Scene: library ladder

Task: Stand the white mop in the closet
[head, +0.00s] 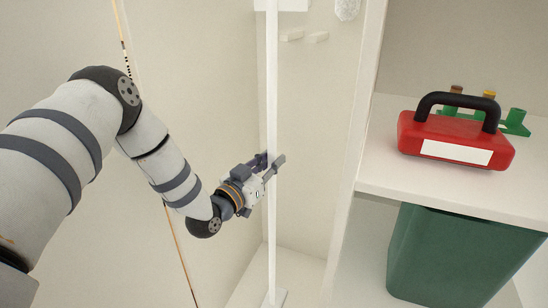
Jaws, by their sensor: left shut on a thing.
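The white mop (272,100) stands about upright in front of the closet's pale back corner. Its long thin handle runs from the top edge of the head view down to a flat pale piece at the bottom edge. My left gripper (271,165) is shut around the handle at about mid-height. The tall white closet (312,150) lies behind and around the mop, with its floor showing low in the picture. Whether the mop's lower end touches that floor is hard to tell. My right gripper is out of view.
Right of a white divider (352,150), a shelf (450,200) holds a red toolbox (455,138) with a black handle and a green rack (515,122). A dark green bin (450,258) stands below. A thin wooden pole (180,248) passes behind my left arm. Small white pegs (291,35) are on the closet wall.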

